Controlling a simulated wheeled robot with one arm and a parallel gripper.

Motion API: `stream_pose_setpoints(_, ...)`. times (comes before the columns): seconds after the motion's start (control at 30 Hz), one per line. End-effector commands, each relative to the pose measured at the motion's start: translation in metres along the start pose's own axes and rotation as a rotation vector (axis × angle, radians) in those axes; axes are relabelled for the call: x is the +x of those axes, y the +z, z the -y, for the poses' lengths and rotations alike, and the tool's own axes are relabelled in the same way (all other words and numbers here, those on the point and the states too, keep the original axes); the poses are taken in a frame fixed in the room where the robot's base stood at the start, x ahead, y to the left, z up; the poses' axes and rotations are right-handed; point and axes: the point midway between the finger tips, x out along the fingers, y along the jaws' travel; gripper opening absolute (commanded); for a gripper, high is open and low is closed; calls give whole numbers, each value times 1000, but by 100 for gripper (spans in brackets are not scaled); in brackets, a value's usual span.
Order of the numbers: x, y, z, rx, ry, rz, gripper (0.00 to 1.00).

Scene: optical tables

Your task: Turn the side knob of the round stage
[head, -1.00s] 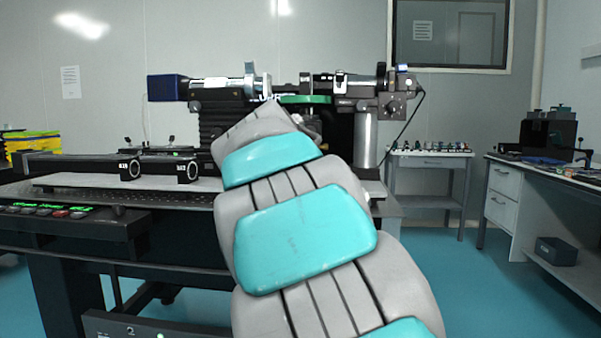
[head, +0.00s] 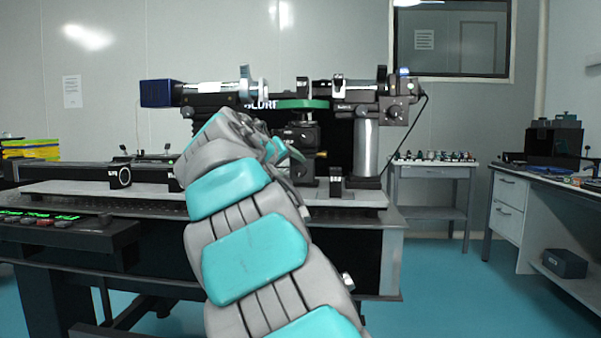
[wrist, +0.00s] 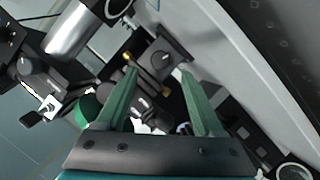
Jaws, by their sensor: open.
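The round stage (head: 303,104) has a green disc on top of a dark column in the head view. The green disc (wrist: 88,108) also shows at the left in the wrist view, partly behind a finger. A dark round knob (wrist: 163,59) on a grey block sits just beyond the fingertips in the wrist view. Small brass-coloured knobs show beside it; I cannot tell which one is the stage's side knob. My gripper (wrist: 156,74) is open, with green fingers apart and nothing seen held between them. In the head view my arm hides part of the column's left side.
A blue-ended optical device (head: 158,93) stands above the table at the left. A silver post (head: 366,145) stands right of the stage. A small black block (head: 336,182) sits on the optical table (head: 350,199). Side benches stand farther right, with clear floor between.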

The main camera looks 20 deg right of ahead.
Motion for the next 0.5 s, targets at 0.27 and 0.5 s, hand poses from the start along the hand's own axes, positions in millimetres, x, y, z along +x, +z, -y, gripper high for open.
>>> stream_pose_setpoints(0.27, 39, 1, 1, 0, -2, 4, 69)
stream_pose_setpoints(0.5, 68, 2, 1, 0, -2, 5, 69)
